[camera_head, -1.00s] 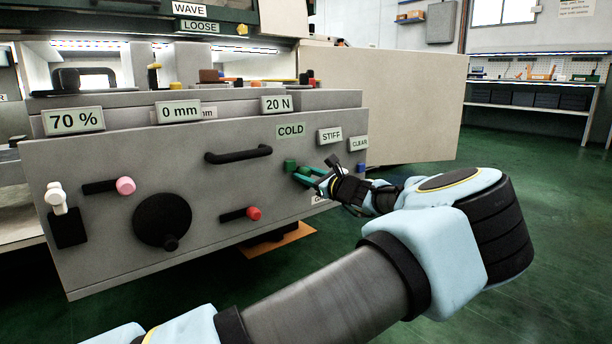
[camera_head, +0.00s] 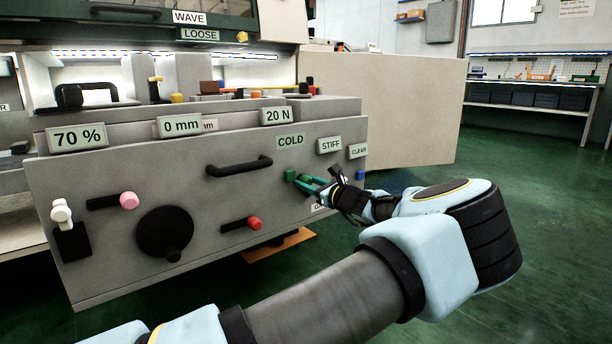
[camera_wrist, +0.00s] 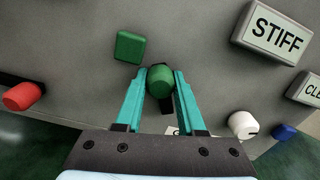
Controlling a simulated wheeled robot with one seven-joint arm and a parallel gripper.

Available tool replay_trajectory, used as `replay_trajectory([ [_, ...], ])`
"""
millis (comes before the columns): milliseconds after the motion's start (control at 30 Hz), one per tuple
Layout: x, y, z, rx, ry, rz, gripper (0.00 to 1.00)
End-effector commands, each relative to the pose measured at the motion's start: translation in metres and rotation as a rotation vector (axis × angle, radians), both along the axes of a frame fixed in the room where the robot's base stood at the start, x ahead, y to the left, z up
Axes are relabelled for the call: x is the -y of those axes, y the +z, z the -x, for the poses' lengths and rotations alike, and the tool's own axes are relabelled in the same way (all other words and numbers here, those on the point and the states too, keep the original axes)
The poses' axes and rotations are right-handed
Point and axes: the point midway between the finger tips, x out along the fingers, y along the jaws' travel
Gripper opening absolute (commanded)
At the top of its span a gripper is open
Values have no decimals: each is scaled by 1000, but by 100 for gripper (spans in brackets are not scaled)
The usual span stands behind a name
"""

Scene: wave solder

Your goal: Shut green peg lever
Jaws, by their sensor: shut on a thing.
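The green peg lever has a round green knob (camera_wrist: 160,80) on a short dark arm, on the grey machine panel (camera_head: 110,270). In the wrist view the knob sits between the two teal fingers of my gripper (camera_wrist: 160,76), which are shut on it. In the head view my gripper (camera_head: 304,183) reaches in from the right at the panel's right part. There the fingers mostly hide the knob. A square green block (camera_wrist: 129,47) is fixed to the panel just up and left of the knob; it also shows in the head view (camera_head: 290,174).
A red knob (camera_head: 255,223) and a black bar handle (camera_head: 239,166) are left of my gripper. STIFF (camera_head: 330,145) and CLEAR (camera_head: 359,151) labels sit above it. A white knob (camera_wrist: 243,125) and a blue knob (camera_wrist: 284,132) lie close to the right finger.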

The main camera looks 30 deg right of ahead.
Motion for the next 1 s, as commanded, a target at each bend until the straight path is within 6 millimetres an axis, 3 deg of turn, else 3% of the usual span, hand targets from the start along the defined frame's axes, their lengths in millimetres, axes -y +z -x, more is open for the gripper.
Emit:
replay_trajectory([
  [33, 2, 9, 0, -7, -1, -28, 0],
  [200, 7, 11, -1, -26, -2, -120, 0],
  [700, 21, 9, -3, -71, -2, -358, 0],
  [1000, 24, 7, -4, -81, -2, -413, 0],
])
